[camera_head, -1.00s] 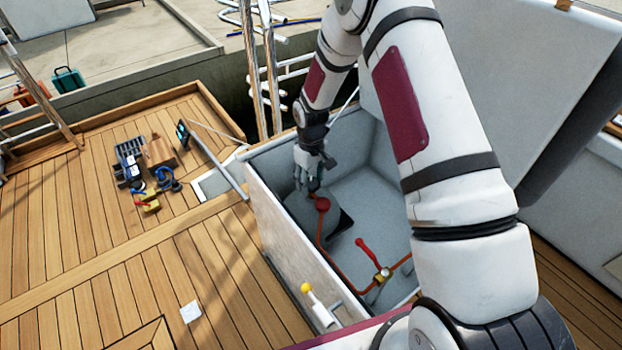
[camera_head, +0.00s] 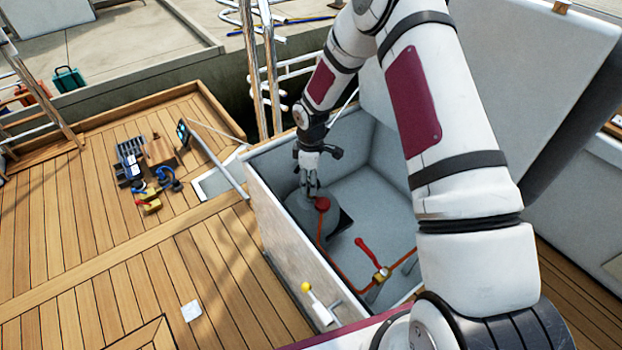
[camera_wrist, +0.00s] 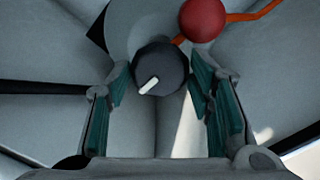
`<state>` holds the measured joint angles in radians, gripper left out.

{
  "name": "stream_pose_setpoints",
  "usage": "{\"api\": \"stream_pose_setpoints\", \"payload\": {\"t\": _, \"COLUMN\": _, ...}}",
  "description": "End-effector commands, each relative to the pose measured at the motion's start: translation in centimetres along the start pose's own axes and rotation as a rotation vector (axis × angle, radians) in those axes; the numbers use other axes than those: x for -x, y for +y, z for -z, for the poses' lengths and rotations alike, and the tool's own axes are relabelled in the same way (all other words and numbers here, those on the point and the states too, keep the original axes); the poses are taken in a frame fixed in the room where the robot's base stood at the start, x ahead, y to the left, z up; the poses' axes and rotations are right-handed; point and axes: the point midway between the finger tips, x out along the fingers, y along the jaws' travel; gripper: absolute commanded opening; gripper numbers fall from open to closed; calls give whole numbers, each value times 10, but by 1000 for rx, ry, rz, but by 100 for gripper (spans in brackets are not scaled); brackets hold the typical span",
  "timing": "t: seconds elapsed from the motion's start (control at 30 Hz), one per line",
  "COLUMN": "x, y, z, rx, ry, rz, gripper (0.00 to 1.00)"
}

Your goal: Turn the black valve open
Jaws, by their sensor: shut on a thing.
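The black valve (camera_wrist: 160,68) is a round dark knob with a white pointer mark, seen in the wrist view. The mark slants toward the lower left. The knob sits on top of a grey rounded tank (camera_head: 328,219) inside the open locker. My gripper (camera_wrist: 163,82) has its two teal-padded fingers on either side of the knob, shut on it. In the head view my gripper (camera_head: 311,192) points down at the tank top and hides the knob.
A red round cap (camera_head: 322,204) with an orange pipe is close beside the gripper. A red-handled valve (camera_head: 367,252) stands nearer the front of the locker (camera_head: 377,180). A yellow-knobbed lever (camera_head: 306,287) is on the outer wall.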

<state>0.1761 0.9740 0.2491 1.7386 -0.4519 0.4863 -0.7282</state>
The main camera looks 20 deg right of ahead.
Motion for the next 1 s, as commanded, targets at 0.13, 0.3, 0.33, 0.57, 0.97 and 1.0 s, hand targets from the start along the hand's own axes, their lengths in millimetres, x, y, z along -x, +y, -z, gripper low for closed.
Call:
{"api": "stream_pose_setpoints", "payload": {"t": 0.13, "x": 0, "y": 0, "z": 0, "rx": 15, "ry": 1, "rz": 0, "gripper": 20}}
{"api": "stream_pose_setpoints", "payload": {"t": 0.3, "x": 0, "y": 0, "z": 0, "rx": 18, "ry": 0, "rz": 0, "gripper": 20}}
{"api": "stream_pose_setpoints", "payload": {"t": 0.33, "x": 0, "y": 0, "z": 0, "rx": 18, "ry": 0, "rz": 0, "gripper": 20}}
{"api": "stream_pose_setpoints", "payload": {"t": 0.57, "x": 0, "y": 0, "z": 0, "rx": 17, "ry": 0, "rz": -1, "gripper": 64}}
{"api": "stream_pose_setpoints", "payload": {"t": 0.97, "x": 3, "y": 0, "z": 0, "rx": 15, "ry": 1, "rz": -1, "gripper": 67}}
{"api": "stream_pose_setpoints", "payload": {"t": 1.0, "x": 6, "y": 1, "z": 0, "rx": 15, "ry": 1, "rz": -2, "gripper": 67}}
